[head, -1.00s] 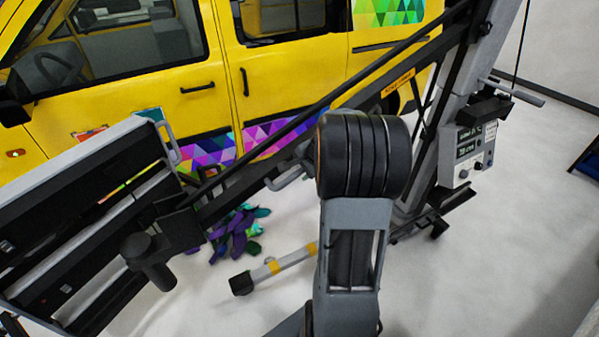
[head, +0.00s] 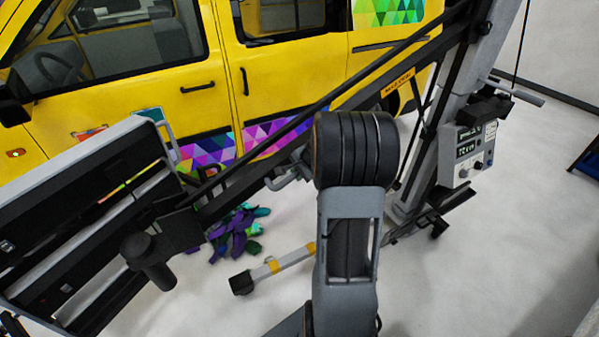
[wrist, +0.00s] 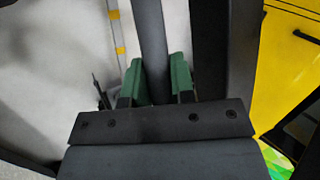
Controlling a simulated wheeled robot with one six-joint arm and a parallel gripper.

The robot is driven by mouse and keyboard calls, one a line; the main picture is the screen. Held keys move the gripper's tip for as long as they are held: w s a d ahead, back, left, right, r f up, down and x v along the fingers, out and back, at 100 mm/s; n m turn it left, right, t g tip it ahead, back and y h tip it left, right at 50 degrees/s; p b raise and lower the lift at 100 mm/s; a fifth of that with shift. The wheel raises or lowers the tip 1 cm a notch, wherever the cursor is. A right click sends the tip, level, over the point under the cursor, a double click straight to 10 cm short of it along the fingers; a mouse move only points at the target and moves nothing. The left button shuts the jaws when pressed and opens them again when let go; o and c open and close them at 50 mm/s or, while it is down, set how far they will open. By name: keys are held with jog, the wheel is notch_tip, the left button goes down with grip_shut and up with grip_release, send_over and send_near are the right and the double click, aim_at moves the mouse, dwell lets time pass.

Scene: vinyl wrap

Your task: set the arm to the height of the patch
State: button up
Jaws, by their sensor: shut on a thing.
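The black boom arm (head: 345,97) of a stand slopes down from the grey mast (head: 481,75) at the right to a panelled frame (head: 88,205) at the left. In the wrist view, my gripper (wrist: 158,72) has its green fingers on both sides of a grey bar (wrist: 152,32), shut on it. This looks like the boom's grey handle (head: 288,174), partly hidden by my arm in the head view. Coloured triangle patches (head: 208,151) lie low on the yellow van's side. Another patch (head: 388,12) is higher at the rear.
A control box (head: 468,150) with a small, hard-to-read display is on the mast. A foot bar with yellow bands (head: 275,267) and a pile of purple and green scraps (head: 238,232) are on the white floor. The floor at the right is open.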

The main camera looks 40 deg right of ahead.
grip_shut()
